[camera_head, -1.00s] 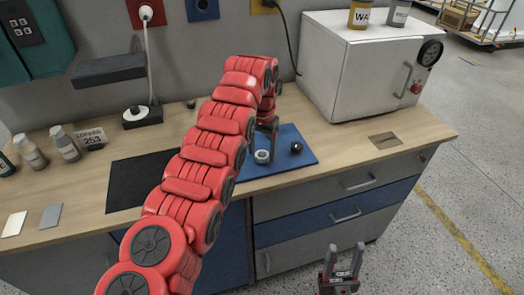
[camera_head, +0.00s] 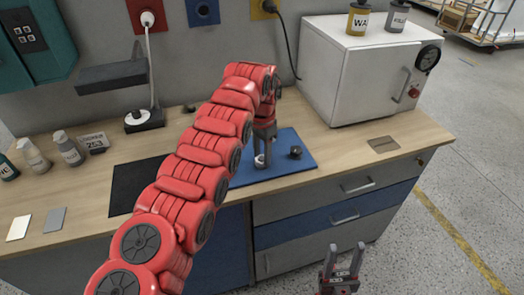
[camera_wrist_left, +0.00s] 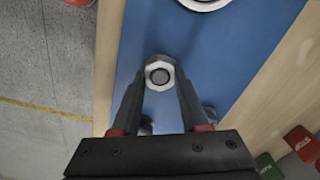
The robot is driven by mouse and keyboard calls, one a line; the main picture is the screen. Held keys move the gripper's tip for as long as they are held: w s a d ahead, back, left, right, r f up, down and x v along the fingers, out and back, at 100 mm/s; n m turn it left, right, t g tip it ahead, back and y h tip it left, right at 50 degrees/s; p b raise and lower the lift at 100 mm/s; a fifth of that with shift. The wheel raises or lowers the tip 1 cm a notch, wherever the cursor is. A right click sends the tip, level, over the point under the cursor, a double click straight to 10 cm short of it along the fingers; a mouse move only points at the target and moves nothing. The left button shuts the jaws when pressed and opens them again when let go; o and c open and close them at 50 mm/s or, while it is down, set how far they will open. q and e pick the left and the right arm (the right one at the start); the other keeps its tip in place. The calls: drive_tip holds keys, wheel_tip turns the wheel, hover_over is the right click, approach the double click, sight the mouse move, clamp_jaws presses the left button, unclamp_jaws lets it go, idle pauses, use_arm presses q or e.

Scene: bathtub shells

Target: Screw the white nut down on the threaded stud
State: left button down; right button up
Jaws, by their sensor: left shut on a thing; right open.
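The white hexagonal nut (camera_wrist_left: 160,64) shows in the left wrist view between the tips of my left gripper (camera_wrist_left: 160,82), with a grey round end (camera_wrist_left: 160,76) in its centre, which looks like the stud's top. My left gripper is shut on the nut. In the head view my left gripper (camera_head: 263,148) points down over the blue mat (camera_head: 290,172), and a bit of white (camera_head: 260,160) shows at its tips. How far the nut sits down the stud is hidden. My right gripper (camera_head: 343,262) is open and empty, in front of the drawers.
A dark knob-like part (camera_head: 296,152) stands on the mat right of my left gripper. A white-rimmed round thing (camera_wrist_left: 205,4) is cut off at the wrist view's top. A black mat (camera_head: 137,183) lies left; a white oven-like box (camera_head: 350,75) stands back right.

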use_arm(q)
drive_tip(key=m+p, duration=0.2)
drive_tip(key=m, duration=0.2)
drive_tip(key=shift+r, duration=0.15)
drive_tip(key=shift+m, duration=2.3)
drive_tip(key=shift+c, duration=1.7)
unclamp_jaws()
drive_tip(key=shift+c, duration=0.8)
drive_tip(key=shift+f, duration=0.2)
